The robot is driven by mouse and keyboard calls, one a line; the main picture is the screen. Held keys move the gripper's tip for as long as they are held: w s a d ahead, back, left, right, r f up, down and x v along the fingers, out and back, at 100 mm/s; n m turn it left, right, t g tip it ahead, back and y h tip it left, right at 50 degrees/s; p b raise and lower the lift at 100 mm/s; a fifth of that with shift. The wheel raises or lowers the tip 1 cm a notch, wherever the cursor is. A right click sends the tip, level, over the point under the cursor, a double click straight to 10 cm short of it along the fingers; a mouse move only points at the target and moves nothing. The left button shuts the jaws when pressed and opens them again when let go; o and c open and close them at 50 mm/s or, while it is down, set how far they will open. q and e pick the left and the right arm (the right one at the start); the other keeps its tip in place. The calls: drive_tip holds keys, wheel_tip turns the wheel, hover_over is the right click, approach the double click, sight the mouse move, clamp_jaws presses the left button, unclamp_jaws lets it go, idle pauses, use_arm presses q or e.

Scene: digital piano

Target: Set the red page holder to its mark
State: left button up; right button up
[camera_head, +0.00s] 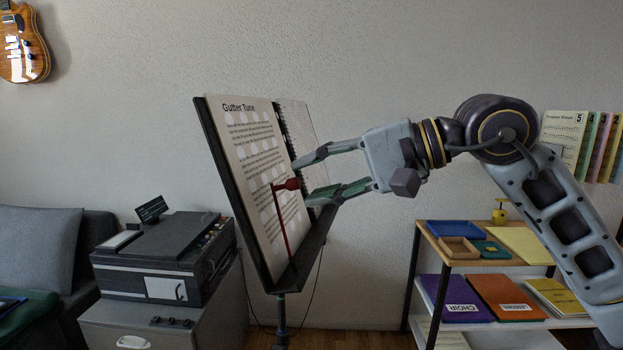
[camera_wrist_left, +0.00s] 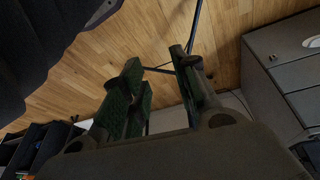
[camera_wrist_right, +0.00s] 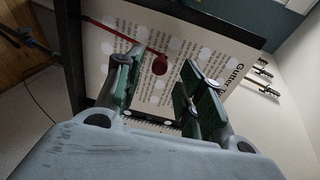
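The red page holder (camera_head: 281,225) is a thin red arm rising from the stand's lower ledge across the open page, with a red knob near its top. In the right wrist view the knob (camera_wrist_right: 160,67) appears between the two fingers. My right gripper (camera_head: 310,181) is open, its fingertips just right of the knob; I cannot tell whether they touch it. The music book (camera_head: 240,125) reads "Gutter Tune" and carries several pale round spots; I cannot tell which is the mark. My left gripper (camera_wrist_left: 160,80) is open and empty above the floor, outside the head view.
The black music stand (camera_head: 213,140) stands tilted between a dark printer (camera_head: 165,250) on a grey cabinet at left and a shelf (camera_head: 440,262) with trays and folders at right. The wall behind is bare near the stand.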

drive_tip(key=v, duration=1)
drive_tip(key=shift+d+r, duration=0.1)
drive_tip(key=shift+d, duration=0.05)
